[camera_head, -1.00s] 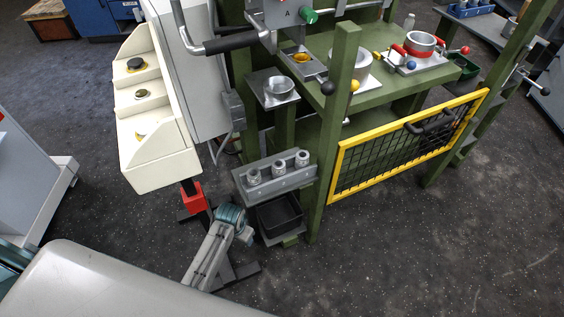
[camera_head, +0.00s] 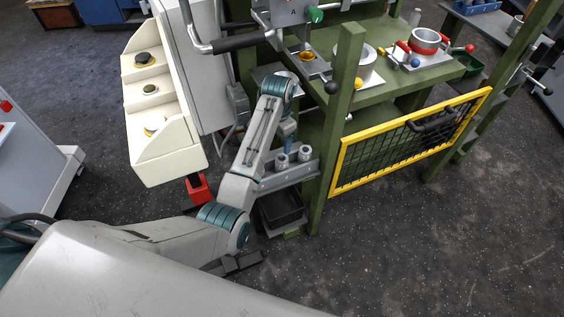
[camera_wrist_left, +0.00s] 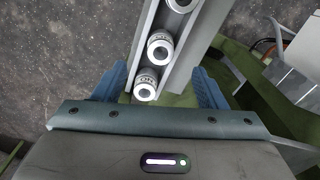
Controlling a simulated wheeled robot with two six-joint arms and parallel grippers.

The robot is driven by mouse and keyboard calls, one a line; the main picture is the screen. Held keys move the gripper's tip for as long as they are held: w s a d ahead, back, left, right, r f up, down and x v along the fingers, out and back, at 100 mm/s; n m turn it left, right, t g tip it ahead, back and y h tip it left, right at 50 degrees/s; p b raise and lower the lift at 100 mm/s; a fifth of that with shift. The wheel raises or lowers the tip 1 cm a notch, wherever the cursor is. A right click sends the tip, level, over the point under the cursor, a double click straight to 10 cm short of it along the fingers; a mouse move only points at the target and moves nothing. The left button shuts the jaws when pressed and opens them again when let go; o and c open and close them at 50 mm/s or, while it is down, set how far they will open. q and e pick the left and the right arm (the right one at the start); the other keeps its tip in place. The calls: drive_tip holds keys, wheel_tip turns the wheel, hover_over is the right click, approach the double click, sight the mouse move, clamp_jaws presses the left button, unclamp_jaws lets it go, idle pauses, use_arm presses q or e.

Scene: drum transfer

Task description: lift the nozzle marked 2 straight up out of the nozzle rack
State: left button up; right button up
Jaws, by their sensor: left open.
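The grey nozzle rack (camera_head: 292,177) stands beside the green post, below the bench. In the head view two grey nozzles (camera_head: 282,161) (camera_head: 304,153) show in it, and my left arm covers the rack's left part. The wrist view shows three round nozzles in a row in the rack (camera_wrist_left: 142,30): one at the top edge (camera_wrist_left: 180,4), a middle one (camera_wrist_left: 160,46) and a nearest one (camera_wrist_left: 146,84). I cannot read which is marked 2. My left gripper (camera_wrist_left: 158,70) is open and empty; its blue fingers lie either side of the rack's near end. My right gripper is not in view.
A black bin (camera_head: 283,208) sits under the rack. The green post (camera_head: 344,120) and yellow mesh gate (camera_head: 410,140) stand to the right. A cream control box (camera_head: 160,125) with buttons is at the left. A silver cup plate is partly behind my arm.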

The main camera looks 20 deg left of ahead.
use_arm(q)
hover_over(282, 158)
drive_tip(key=s, duration=0.1)
drive_tip(key=f, duration=0.4)
drive_tip(key=shift+a+f+p, duration=0.25)
drive_tip(key=shift+f+p, duration=0.05)
drive_tip(key=shift+w+d+f+p, duration=0.1)
drive_tip(key=shift+w+f+p, duration=0.05)
drive_tip(key=shift+f, duration=0.8)
drive_tip(key=shift+w+d+f+p, duration=0.1)
drive_tip(key=shift+w+f+p, duration=0.1)
drive_tip(key=shift+f, duration=0.7)
drive_tip(key=shift+w+f+p, duration=0.1)
drive_tip(key=shift+w+f, duration=0.05)
drive_tip(key=shift+f, duration=0.8)
drive_tip(key=shift+c, duration=0.3)
drive_tip(key=c, duration=1.1)
